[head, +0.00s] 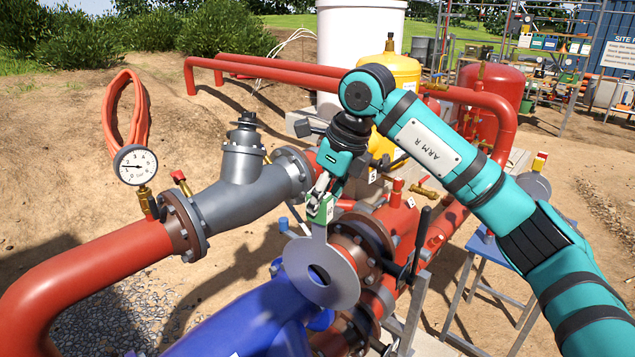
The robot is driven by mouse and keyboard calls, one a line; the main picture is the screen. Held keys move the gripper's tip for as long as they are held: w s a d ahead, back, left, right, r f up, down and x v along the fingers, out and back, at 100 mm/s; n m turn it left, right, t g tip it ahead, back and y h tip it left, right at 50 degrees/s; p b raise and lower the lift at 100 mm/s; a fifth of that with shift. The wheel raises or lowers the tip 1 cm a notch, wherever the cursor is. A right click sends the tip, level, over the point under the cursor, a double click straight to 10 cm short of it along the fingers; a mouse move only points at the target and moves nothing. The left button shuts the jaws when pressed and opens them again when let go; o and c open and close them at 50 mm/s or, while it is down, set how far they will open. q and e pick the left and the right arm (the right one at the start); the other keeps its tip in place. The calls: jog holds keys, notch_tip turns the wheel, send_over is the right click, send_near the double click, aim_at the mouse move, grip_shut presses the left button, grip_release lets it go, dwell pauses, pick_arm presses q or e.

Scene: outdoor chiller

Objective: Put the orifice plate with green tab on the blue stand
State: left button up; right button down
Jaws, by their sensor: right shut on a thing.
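The orifice plate (343,284) is a flat grey disc with a hole and a green tab (324,211) at its top. My right gripper (320,196) is shut on it at the tab. The plate hangs below the gripper, in front of a red pipe flange in the picture. I cannot tell whether it touches the pipework behind. A blue stand (496,251) with grey legs is at the right, partly hidden by my right arm. My left gripper is not in view.
A blue pipe (250,318) is at the bottom centre. A grey valve body (240,190) joins the red pipe (85,265) with a gauge (135,165) at the left. A yellow tank (395,80) and a red tank (495,95) stand behind. Bare ground lies at the far right.

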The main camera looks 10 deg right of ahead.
jog(key=s+d+f+n+g+h, duration=0.1)
jog(key=s+d+f+n+g, duration=0.1)
jog(key=s+f+n, duration=1.1)
jog(key=s+d+f+n+g+h, duration=0.1)
jog(key=s+d+f+n+g, duration=0.2)
jog(key=s+f+n, duration=1)
jog(key=shift+d+f+n+g+h, duration=0.2)
jog(key=shift+f+n+g+h, duration=0.5)
jog(key=shift+f, duration=3.05)
jog(key=shift+y, duration=0.3)
